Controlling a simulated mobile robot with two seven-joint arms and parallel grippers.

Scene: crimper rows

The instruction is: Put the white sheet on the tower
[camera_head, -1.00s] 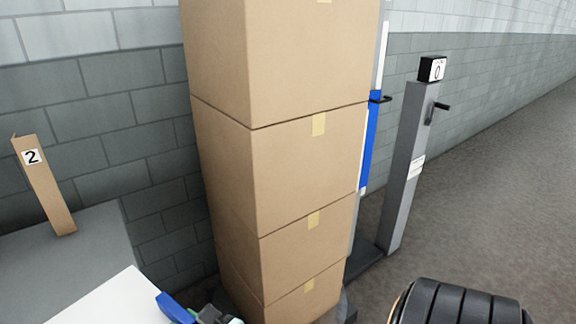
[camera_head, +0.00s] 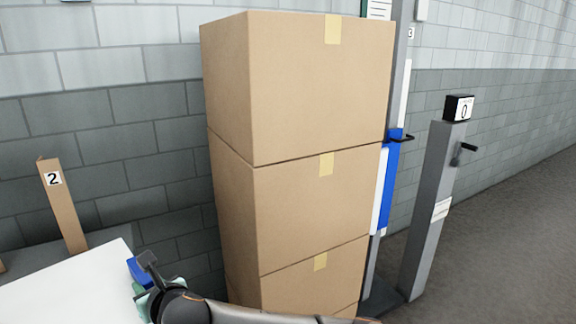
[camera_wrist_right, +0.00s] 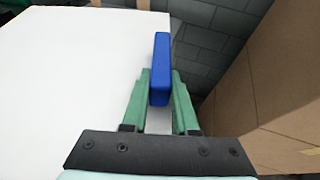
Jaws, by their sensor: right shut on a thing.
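The white sheet (camera_head: 65,285) is at the lower left of the head view, beside the tower, and it fills the left of the wrist view (camera_wrist_right: 70,80). A blue block (camera_head: 138,270) sits at its right edge. My right gripper (camera_head: 148,292) is at that edge; in the wrist view its green fingers (camera_wrist_right: 160,85) are shut around the blue block (camera_wrist_right: 161,70). The tower (camera_head: 315,85) is a stack of several brown cardboard boxes with yellow tape, its top box standing higher than the sheet. The tower's lower end is hidden by my right arm. My left gripper is not in view.
A grey post (camera_head: 430,205) with a black crank and a "0" label stands right of the tower. A mast with a blue panel (camera_head: 391,185) is just behind the tower. A brown post marked "2" (camera_head: 64,210) stands at left. A block wall is behind; floor at right is clear.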

